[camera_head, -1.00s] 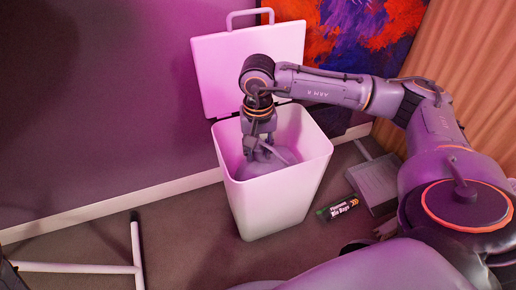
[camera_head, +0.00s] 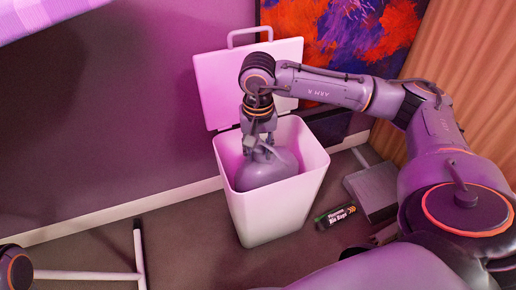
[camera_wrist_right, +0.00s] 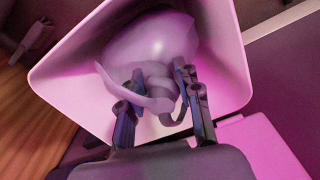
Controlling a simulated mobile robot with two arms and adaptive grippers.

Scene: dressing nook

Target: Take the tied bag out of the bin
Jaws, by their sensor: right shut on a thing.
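The bin (camera_head: 270,212) is a tall white square bin standing on the floor, with its lid (camera_head: 222,75) swung up at the back. The tied bag (camera_head: 266,172) is a rounded, pale grey-purple bag just inside the bin's mouth, its lower part hidden by the front wall. My right gripper (camera_head: 260,143) points down at the bag's top. In the right wrist view, my right gripper (camera_wrist_right: 158,88) is shut on the bag's gathered neck, with loose tie ends around the fingers. The bag (camera_wrist_right: 150,45) bulges beyond them, within the bin walls (camera_wrist_right: 75,75). My left gripper is not in view.
A bin-bags roll or box (camera_head: 336,215) lies on the floor right of the bin, near a grey flat-topped object (camera_head: 372,190). A white stand leg (camera_head: 138,250) is at left. A painting (camera_head: 345,45) and curtain (camera_head: 460,60) are behind.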

